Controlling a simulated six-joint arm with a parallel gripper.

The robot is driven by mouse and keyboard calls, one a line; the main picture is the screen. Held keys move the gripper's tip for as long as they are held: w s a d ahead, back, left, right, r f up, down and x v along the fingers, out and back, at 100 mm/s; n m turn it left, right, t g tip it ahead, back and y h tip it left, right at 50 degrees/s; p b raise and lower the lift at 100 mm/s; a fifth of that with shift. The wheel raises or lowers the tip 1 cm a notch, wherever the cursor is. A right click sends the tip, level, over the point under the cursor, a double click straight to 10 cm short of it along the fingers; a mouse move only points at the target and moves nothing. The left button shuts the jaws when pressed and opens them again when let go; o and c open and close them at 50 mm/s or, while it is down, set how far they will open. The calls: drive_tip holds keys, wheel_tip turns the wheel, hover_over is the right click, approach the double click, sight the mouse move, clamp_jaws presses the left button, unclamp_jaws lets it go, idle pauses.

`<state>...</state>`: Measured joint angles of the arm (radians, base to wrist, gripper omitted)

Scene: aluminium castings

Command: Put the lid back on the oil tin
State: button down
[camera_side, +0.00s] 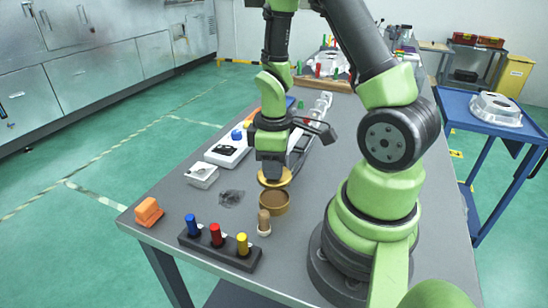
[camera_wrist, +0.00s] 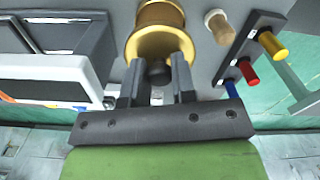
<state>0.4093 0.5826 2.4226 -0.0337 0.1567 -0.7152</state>
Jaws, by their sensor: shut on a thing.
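The oil tin is a round, open, gold-brown tin (camera_side: 272,207) on the grey table in the side view. In the wrist view its body (camera_wrist: 159,13) shows partly at the top, behind the lid. The lid is a gold disc (camera_side: 274,181), also large in the wrist view (camera_wrist: 155,45), with a dark knob. My gripper (camera_side: 272,167) is shut on this knob and holds the lid above the tin. In the wrist view the two fingers (camera_wrist: 158,73) stand either side of the knob. A small gap shows between the lid and the tin in the side view.
A dark rack (camera_side: 222,250) with blue, red and yellow pieces is nearer the front edge. An orange block (camera_side: 148,212), dark scraps (camera_side: 231,198) and a white box (camera_side: 202,175) lie to the left.

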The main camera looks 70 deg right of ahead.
sight(274, 200)
drive_tip(key=shift+f, duration=2.75)
drive_tip(key=shift+f, duration=0.2)
drive_tip(key=shift+c, duration=1.9)
unclamp_jaws()
drive_tip(key=shift+r, duration=0.15)
drive_tip(key=shift+r, duration=3.4)
drive_tip(key=shift+c, duration=0.5)
clamp_jaws()
